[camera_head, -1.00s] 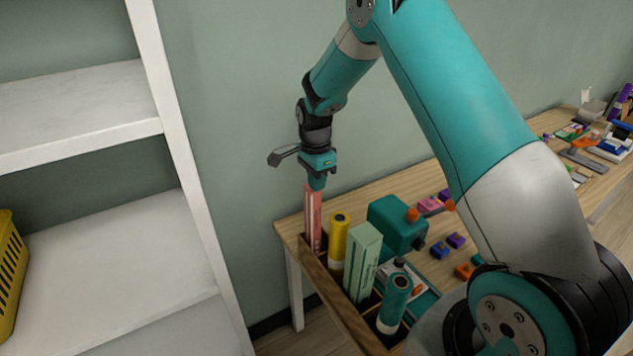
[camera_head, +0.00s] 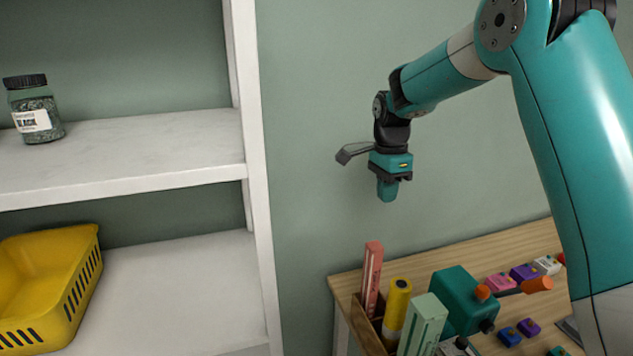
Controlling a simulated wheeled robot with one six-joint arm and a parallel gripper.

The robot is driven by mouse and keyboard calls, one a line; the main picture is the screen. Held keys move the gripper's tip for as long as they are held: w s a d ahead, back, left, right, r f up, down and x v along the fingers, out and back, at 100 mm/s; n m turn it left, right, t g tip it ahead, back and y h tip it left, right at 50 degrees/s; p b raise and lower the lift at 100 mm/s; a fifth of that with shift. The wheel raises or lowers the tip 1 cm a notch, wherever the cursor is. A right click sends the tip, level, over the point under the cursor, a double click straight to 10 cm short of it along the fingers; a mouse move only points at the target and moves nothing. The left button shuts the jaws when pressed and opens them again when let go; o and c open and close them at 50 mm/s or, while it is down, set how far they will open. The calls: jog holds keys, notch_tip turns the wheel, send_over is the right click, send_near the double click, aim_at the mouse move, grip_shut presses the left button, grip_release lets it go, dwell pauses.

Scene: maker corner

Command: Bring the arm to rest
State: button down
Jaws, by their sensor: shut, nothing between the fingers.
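My gripper (camera_head: 387,190) hangs pointing down in front of the green wall, shut and empty. It is above the back left corner of the wooden table (camera_head: 347,283), apart from everything below. Under it, a red upright box (camera_head: 372,275) stands in a wooden holder (camera_head: 362,322), with a clear gap between its top and my fingertips. My arm reaches in from the upper right.
A yellow tube (camera_head: 397,308) and a pale green box (camera_head: 422,325) stand beside the red box. A teal machine (camera_head: 460,300) and small coloured blocks (camera_head: 510,336) lie right. A white shelf (camera_head: 258,200) on the left holds a yellow basket (camera_head: 50,285) and a black-lidded jar (camera_head: 35,110).

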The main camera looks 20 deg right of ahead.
jog(key=s+a+r+n+t+y+b, duration=0.1)
jog(key=s+a+r+n+b, duration=0.2)
jog(key=s+a+n, duration=0.8)
jog(key=s+a+f+n+y+b, duration=0.1)
jog(key=s+a+n, duration=0.3)
jog(key=s+n, duration=0.3)
jog(key=s+a+n+y+b, duration=0.1)
jog(key=s+a+n, duration=0.3)
jog(key=s, duration=0.9)
jog(key=n+y, duration=0.1)
jog(key=n, duration=0.2)
jog(key=shift+a+f, duration=0.2)
jog(key=shift+f, duration=0.2)
jog(key=shift+s, duration=0.1)
